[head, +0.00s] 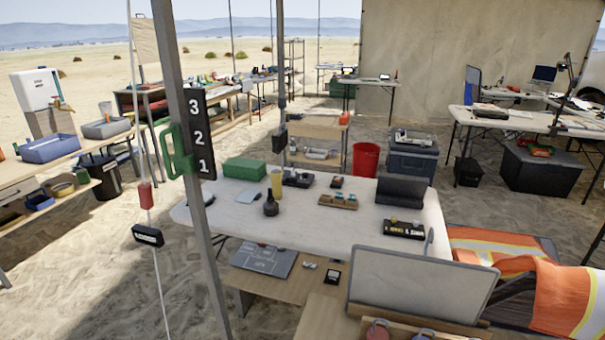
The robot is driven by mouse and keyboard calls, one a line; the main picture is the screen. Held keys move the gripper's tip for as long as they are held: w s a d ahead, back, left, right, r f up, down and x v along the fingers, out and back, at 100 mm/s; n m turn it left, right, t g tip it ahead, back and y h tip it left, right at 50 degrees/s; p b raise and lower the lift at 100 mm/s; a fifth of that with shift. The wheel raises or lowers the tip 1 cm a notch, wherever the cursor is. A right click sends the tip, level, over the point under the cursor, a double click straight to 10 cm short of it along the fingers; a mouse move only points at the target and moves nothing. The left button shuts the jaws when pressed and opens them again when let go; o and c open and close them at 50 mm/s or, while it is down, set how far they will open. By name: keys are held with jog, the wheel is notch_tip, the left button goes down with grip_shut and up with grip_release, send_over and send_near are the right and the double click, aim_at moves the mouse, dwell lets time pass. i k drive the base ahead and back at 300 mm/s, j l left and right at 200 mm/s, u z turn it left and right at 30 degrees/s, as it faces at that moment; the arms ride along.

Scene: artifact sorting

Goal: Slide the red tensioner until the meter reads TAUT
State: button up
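The red tensioner (145,196) is a small red block on a thin pale cord at the left, beside a grey metal pole (199,212). Below it, a black box (148,236) with a light label strip sits at the same cord; it may be the meter, but its text is too small to read. A green handle (177,150) and a black board (200,135) marked 3, 2, 1 are at the pole, above the tensioner's height. My gripper is not in view, and nothing is seen touching the tensioner.
A white table (330,233) with a green box (244,169), a dark bottle and small items stands right of the pole. A grey panel (418,288) and an orange vest (570,296) are at front right. Bare sand (95,270) lies open at lower left.

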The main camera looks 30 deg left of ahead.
aim_at(145, 192)
jog(key=u, duration=1.85)
